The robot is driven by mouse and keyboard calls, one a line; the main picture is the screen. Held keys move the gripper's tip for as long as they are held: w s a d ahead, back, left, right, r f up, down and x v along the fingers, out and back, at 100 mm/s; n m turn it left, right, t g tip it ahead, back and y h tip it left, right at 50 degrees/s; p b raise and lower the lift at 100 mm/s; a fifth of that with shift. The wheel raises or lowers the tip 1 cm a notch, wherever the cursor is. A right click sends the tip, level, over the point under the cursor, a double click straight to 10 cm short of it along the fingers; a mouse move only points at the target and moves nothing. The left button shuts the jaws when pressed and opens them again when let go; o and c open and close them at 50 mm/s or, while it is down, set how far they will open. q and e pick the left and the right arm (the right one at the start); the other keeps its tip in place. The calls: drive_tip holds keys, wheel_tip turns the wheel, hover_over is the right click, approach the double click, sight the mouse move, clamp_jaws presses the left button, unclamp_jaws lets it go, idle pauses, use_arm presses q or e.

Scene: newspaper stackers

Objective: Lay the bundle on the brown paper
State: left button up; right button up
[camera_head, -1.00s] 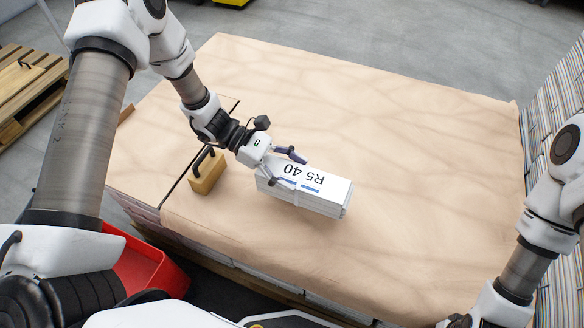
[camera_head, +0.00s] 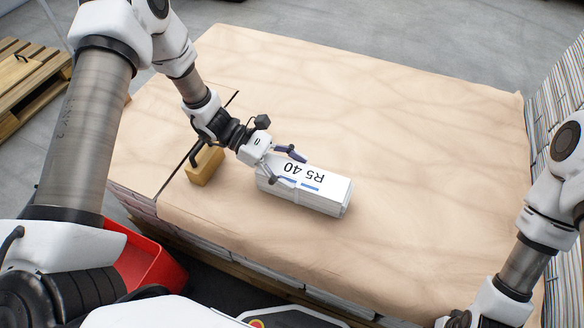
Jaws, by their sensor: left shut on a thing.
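The bundle (camera_head: 325,193) is a white block of paper marked "R5 40", with a pale strap around it. It is over the middle of the brown paper (camera_head: 400,110), which covers a wide stack. I cannot tell whether its underside touches the paper. My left gripper (camera_head: 283,166) is shut on the bundle's left end, its fingers on either side. My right gripper (camera_head: 455,321) shows only in part at the bottom edge, and its fingers are out of view.
A wooden block with a black handle (camera_head: 204,168) stands on the paper left of the bundle, by a dark seam. A red bin (camera_head: 150,262) is below the stack's left corner. Stacked newspapers (camera_head: 560,110) rise at the right. Wooden pallets (camera_head: 30,85) lie at the far left.

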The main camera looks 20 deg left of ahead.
use_arm(q)
drive_tip(key=shift+f+b, duration=0.35)
drive_tip(key=o, duration=1.9)
drive_tip(key=shift+s, duration=0.1)
drive_tip(key=shift+a+f, duration=0.1)
drive_tip(key=v, duration=0.8)
